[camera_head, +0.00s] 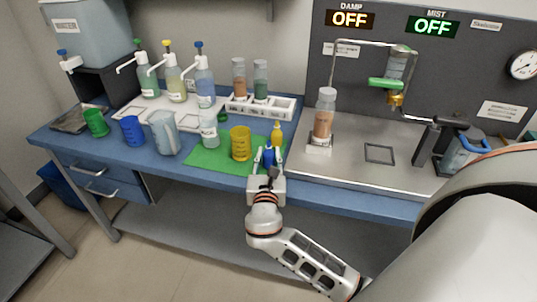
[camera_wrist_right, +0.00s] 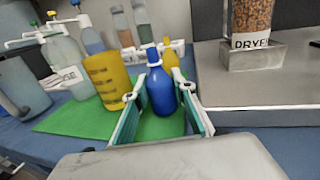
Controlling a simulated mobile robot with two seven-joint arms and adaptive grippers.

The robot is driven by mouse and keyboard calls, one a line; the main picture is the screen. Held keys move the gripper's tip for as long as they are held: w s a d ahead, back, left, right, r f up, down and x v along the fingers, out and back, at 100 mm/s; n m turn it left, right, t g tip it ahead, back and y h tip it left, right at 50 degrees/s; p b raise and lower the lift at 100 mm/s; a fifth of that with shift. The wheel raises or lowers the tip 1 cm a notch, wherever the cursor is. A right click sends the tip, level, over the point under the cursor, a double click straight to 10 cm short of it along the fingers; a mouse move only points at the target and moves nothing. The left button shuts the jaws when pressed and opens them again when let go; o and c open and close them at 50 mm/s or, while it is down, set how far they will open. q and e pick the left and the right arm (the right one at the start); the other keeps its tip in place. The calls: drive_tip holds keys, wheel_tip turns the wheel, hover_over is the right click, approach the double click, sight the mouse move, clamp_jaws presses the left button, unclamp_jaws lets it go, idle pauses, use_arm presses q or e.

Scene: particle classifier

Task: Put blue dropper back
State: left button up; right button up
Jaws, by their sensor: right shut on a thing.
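The blue dropper (camera_head: 268,156) is a small blue bottle with a pointed tip, upright at the front right corner of the green mat (camera_head: 206,159). My right gripper (camera_head: 268,160) is shut on it from the front. In the right wrist view the blue dropper (camera_wrist_right: 160,92) sits between the fingers of the right gripper (camera_wrist_right: 162,108). I cannot tell whether its base touches the mat. The yellow dropper (camera_head: 277,133) stands just behind it. My left gripper is not in view.
A yellow cup (camera_head: 240,143) and a clear bottle (camera_head: 209,130) stand left of the gripper on the mat. A white rack (camera_head: 262,107) with two bottles is behind. The steel station (camera_head: 345,165) with a dryer bottle (camera_head: 324,117) lies to the right.

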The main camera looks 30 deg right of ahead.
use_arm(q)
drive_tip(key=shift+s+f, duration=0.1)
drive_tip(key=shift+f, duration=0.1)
use_arm(e)
drive_tip(key=shift+f, duration=0.15)
drive_tip(key=o, duration=1.1)
drive_tip(key=shift+r, duration=0.2)
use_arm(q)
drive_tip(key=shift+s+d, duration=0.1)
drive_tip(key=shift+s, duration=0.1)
use_arm(e)
drive_tip(key=v, duration=1.2)
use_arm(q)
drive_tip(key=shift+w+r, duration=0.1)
use_arm(e)
drive_tip(key=shift+s, duration=0.1)
